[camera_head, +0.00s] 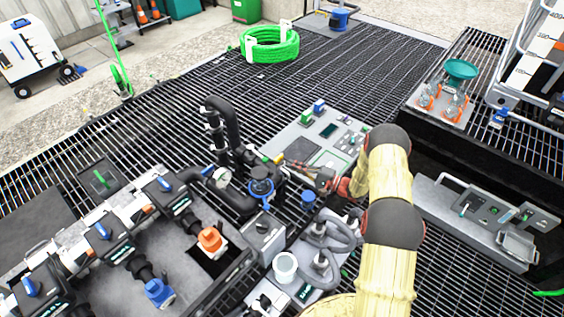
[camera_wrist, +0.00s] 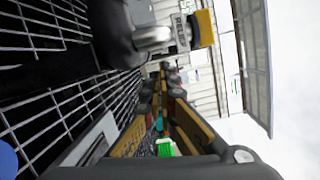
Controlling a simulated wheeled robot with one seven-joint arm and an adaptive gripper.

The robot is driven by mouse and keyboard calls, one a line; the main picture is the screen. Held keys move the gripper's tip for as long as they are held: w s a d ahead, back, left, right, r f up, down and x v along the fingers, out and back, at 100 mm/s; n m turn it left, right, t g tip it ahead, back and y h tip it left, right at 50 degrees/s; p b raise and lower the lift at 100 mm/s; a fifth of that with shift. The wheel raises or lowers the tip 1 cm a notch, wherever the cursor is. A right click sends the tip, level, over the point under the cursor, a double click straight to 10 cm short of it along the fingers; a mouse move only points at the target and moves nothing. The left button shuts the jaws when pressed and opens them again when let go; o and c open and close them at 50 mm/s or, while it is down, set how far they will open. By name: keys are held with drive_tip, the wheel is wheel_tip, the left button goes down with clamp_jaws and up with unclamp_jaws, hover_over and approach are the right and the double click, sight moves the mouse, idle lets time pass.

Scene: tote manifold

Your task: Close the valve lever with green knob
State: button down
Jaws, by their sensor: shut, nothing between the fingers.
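My gripper (camera_head: 290,164) is shut and empty. It reaches left over the grey panel, its tips close to the black upright pipes. In the wrist view the fingers (camera_wrist: 163,82) converge ahead. A yellow knob (camera_head: 279,159) sits by the pipes, just beyond the fingertips. It looks like the yellow cap on a metal stem at the upper middle of the wrist view (camera_wrist: 203,28). A small green item (camera_wrist: 165,147) shows between the fingers; I cannot tell whether it is a knob. A green lever (camera_head: 100,179) lies on a dark plate at the left. No lever with a green knob is clear near my gripper.
The black pipes (camera_head: 222,130) rise left of my gripper, with a round gauge (camera_head: 221,178) and a blue-topped valve (camera_head: 262,187) below. The grey control panel (camera_head: 300,150) lies under my arm. A green hose coil (camera_head: 269,44) rests on open grating behind.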

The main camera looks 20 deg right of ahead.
drive_tip(key=w+d+r+n+g+y, duration=0.2)
drive_tip(key=w+d+r+n+g, duration=0.4)
drive_tip(key=n, duration=0.3)
drive_tip(key=g+b, duration=0.2)
drive_tip(key=b, duration=0.1)
approach(258, 154)
drive_tip(key=w, duration=0.5)
drive_tip(key=shift+t, duration=0.3)
drive_tip(key=shift+s+a+f+b, duration=0.1)
drive_tip(key=shift+s+a+f, duration=0.25)
drive_tip(key=shift+a, duration=0.3)
drive_tip(key=shift+s+a+f+b, duration=0.2)
drive_tip(key=shift+s+a, duration=0.2)
drive_tip(key=shift+a, duration=0.3)
drive_tip(key=shift+s+a+f+b, duration=0.1)
drive_tip(key=shift+s+a+f, duration=0.25)
drive_tip(key=shift+a, duration=0.3)
drive_tip(key=shift+r, duration=0.1)
